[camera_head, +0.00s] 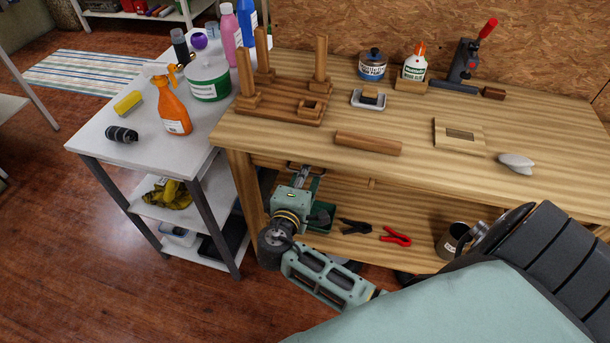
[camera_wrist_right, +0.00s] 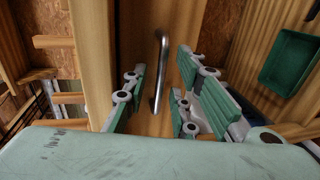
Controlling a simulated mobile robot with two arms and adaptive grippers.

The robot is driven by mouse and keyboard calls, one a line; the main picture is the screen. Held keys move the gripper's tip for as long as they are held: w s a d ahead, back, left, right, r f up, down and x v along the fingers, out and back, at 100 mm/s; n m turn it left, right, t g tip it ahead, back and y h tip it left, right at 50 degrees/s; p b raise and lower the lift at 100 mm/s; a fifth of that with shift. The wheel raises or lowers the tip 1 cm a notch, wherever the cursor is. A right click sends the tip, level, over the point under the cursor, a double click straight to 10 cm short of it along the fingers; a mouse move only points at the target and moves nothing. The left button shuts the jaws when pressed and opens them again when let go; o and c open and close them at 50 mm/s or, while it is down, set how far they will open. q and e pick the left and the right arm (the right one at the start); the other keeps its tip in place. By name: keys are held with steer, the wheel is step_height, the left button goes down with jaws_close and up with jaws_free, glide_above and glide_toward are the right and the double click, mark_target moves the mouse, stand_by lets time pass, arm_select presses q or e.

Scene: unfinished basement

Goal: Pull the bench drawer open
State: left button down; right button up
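The wooden bench (camera_head: 290,140) stands in front of me. In the right wrist view its drawer front (camera_wrist_right: 145,30) is a wooden panel with a metal bar handle (camera_wrist_right: 159,75). My right gripper (camera_wrist_right: 160,88) faces the panel with its green-padded fingers apart, one on each side of the handle. No finger visibly touches the handle, and I cannot tell how deep it sits between them. My left gripper is not in view.
A green tray (camera_head: 321,217), dark pliers (camera_head: 355,226), red pliers (camera_head: 396,237) and a can (camera_head: 452,240) are on the lower shelf. A wooden peg stand (camera_head: 283,107) is on the bench top. A white cart (camera_head: 120,135) with bottles stands close at left.

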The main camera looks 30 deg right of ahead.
steer(key=shift+c, duration=0.5)
jaws_close()
